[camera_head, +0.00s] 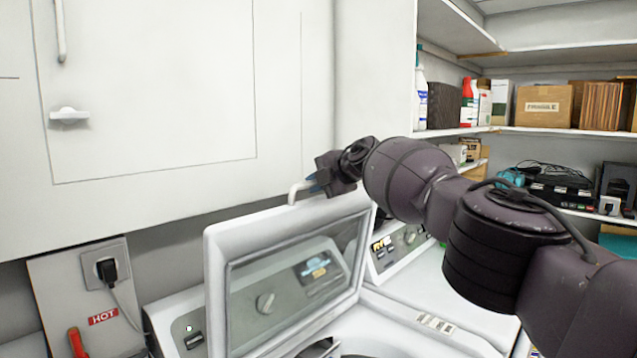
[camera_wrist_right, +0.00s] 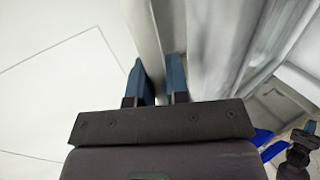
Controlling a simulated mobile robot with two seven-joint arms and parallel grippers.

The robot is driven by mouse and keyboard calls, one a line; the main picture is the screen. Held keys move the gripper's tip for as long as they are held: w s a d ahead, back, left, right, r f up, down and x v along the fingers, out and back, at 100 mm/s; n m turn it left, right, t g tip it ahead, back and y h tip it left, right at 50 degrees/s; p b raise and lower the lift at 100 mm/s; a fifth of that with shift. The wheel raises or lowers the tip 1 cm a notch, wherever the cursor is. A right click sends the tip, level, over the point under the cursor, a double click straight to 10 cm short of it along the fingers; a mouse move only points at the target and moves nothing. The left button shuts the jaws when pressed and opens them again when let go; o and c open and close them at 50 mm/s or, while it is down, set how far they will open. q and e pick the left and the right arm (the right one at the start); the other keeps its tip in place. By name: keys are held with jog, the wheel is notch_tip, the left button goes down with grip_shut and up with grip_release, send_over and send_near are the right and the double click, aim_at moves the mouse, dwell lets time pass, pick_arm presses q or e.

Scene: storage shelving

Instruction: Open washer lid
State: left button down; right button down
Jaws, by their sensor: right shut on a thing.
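The washer lid (camera_head: 216,262) is white with a glass window and stands raised and tilted above the washer (camera_head: 400,325). Its handle (camera_head: 299,189) sticks up at the lid's top edge. My right gripper (camera_head: 314,184) is at this handle, with its blue fingertips closed on it. In the right wrist view, the two blue fingers (camera_wrist_right: 162,82) are on either side of a narrow pale part. The washer's opening shows below the lid.
A white cabinet (camera_head: 150,90) hangs on the wall behind the lid. A second control panel (camera_head: 395,247) stands right of the lid. Shelves at the right hold bottles, a cardboard box (camera_head: 543,105) and other items. A plugged-in cord (camera_head: 118,300) is at the left.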

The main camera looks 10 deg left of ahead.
jog(key=shift+w+d+r, duration=0.1)
jog(key=shift+r, duration=0.05)
jog(key=c, duration=1.4)
grip_release()
pick_arm(q)
jog(key=shift+s, duration=0.1)
pick_arm(e)
jog(key=shift+f, duration=0.2)
jog(key=shift+s, duration=0.2)
jog(key=b, duration=0.1)
jog(key=r+b, duration=0.1)
jog(key=shift+s+d+b, duration=0.2)
jog(key=shift+d+b, duration=0.05)
jog(key=shift+b, duration=0.15)
pick_arm(q)
notch_tip(320, 180, down, 7)
jog(key=b, duration=0.5)
jog(key=shift+w+r, duration=0.15)
jog(key=shift+w, duration=0.25)
pick_arm(e)
jog(key=v, duration=1)
